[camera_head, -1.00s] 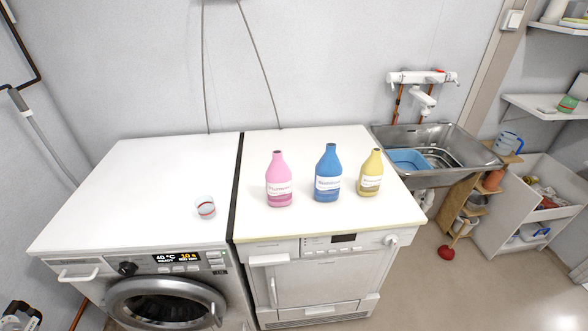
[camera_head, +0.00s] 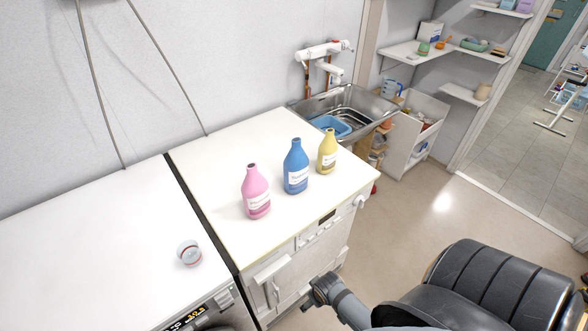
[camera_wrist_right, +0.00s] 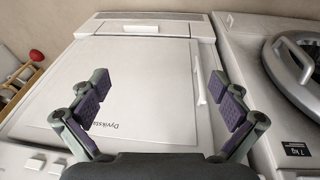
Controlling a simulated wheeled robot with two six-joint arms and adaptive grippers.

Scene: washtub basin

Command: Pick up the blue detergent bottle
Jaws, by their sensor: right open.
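The blue detergent bottle (camera_head: 296,169) stands upright on the white top of the right-hand machine (camera_head: 233,148) in the head view. A pink bottle (camera_head: 256,193) stands to its left and a yellow bottle (camera_head: 327,153) to its right, with small gaps between them. My right gripper (camera_head: 318,291) is low in front of this machine, below the top and apart from the blue bottle. In the right wrist view the right gripper (camera_wrist_right: 160,92) is open and empty, facing the machine's white front (camera_wrist_right: 130,85). My left gripper is not in view.
A cup (camera_head: 189,254) stands on the left machine's top (camera_head: 90,250). A metal sink (camera_head: 350,105) with a blue basin (camera_head: 329,126) is behind the bottles to the right. Shelves (camera_head: 418,52) are farther right. The top behind the bottles is clear.

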